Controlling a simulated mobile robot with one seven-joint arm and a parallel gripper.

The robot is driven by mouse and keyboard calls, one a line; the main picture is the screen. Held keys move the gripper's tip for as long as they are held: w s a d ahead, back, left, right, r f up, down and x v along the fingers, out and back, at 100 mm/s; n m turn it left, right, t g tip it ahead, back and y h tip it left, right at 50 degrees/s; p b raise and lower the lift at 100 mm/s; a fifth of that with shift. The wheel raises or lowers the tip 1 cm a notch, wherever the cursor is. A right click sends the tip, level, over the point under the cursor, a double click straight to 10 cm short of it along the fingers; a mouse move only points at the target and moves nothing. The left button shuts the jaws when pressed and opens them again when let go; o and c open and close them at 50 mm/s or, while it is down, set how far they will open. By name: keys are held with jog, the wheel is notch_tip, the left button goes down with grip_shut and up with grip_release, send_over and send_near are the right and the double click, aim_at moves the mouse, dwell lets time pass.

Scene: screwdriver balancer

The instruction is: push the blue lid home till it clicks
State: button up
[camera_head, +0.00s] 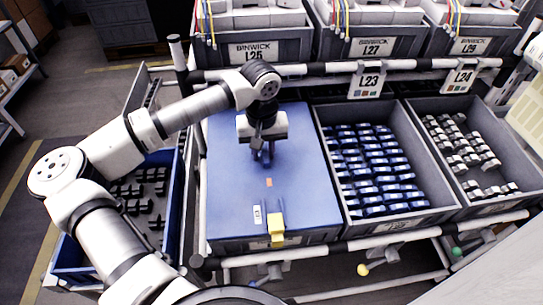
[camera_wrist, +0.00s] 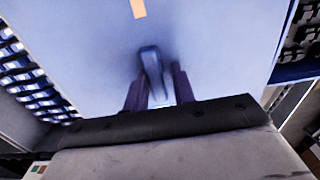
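The blue lid (camera_head: 235,190) covers a grey bin at the middle left of the rack in the head view. It bears a small orange mark (camera_head: 268,182), a white label (camera_head: 257,215) and a yellow latch piece (camera_head: 277,230) at its front edge. I cannot tell whether it sits fully flush. My gripper (camera_head: 262,157) points down over the far half of the lid, fingers at or just above its surface. In the wrist view the lid (camera_wrist: 85,45) fills the middle. A grey-blue bar shows between my dark fingers (camera_wrist: 157,88); whether they grip it is unclear.
Right of the lid stand an open bin of blue parts (camera_head: 375,170) and an open bin of white parts (camera_head: 465,150). A blue crate of dark parts (camera_head: 140,195) lies left, partly behind my arm. Labelled bins (camera_head: 260,50) and a rail line the back.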

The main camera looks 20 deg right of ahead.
aim_at(264, 152)
jog(key=shift+d+r+p, duration=0.1)
jog(key=shift+r+p, duration=0.5)
jog(key=shift+r, duration=0.1)
grip_shut()
jog(key=shift+w+r+p, duration=0.1)
jog(key=shift+r+p, duration=0.7)
jog(key=shift+r, duration=1.45)
